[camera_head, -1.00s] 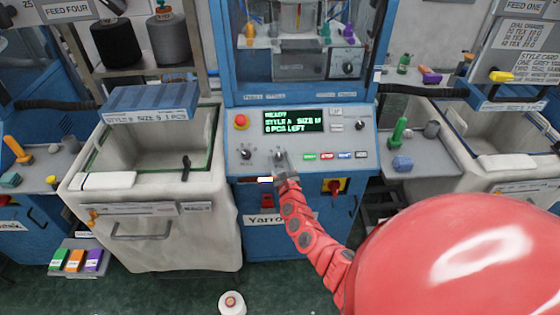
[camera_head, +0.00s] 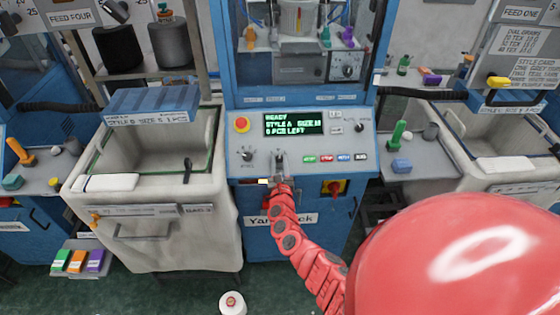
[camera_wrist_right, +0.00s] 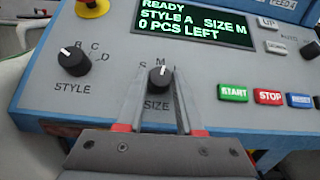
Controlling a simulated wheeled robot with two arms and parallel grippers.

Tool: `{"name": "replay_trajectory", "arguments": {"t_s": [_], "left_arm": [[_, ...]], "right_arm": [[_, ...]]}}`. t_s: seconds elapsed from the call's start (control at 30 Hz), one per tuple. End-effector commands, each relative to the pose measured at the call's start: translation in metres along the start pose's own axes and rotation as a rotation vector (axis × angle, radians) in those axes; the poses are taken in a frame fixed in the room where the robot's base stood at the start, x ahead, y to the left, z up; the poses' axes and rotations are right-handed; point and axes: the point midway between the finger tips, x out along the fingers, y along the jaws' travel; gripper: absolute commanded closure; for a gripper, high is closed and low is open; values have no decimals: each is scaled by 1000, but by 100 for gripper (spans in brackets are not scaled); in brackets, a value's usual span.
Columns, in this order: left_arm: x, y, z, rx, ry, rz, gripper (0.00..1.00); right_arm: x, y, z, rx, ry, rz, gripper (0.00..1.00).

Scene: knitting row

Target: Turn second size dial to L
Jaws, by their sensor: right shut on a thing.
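The size dial (camera_wrist_right: 160,76) is a black knob with a white pointer line on the sloping grey panel of the middle machine. It also shows in the head view (camera_head: 279,156). Its pointer is up, near the M mark. My right gripper (camera_wrist_right: 161,82) is shut on this dial, one finger on each side. In the head view my right gripper (camera_head: 279,172) reaches the panel from below. The display (camera_wrist_right: 212,22) reads READY, STYLE A, SIZE M, 0 PCS LEFT. The L mark is mostly hidden by a finger. My left gripper is not in view.
The style dial (camera_wrist_right: 74,60) stands left of the size dial. The green start button (camera_wrist_right: 233,92), red stop button (camera_wrist_right: 270,97) and blue reset button (camera_wrist_right: 301,101) lie close to the right. A red emergency knob (camera_head: 241,124) sits upper left.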

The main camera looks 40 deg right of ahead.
Motion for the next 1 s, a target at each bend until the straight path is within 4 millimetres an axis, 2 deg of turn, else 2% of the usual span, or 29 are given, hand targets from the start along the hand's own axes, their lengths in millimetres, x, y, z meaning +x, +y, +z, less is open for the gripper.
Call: {"name": "replay_trajectory", "arguments": {"t_s": [0.17,0.5,1.0], "left_arm": [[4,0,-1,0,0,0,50],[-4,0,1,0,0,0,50],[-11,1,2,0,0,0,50]], "right_arm": [[0,5,0,98,7,-121,100],[0,7,-2,258,17,-331,100],[1,7,0,358,23,-465,100]]}}
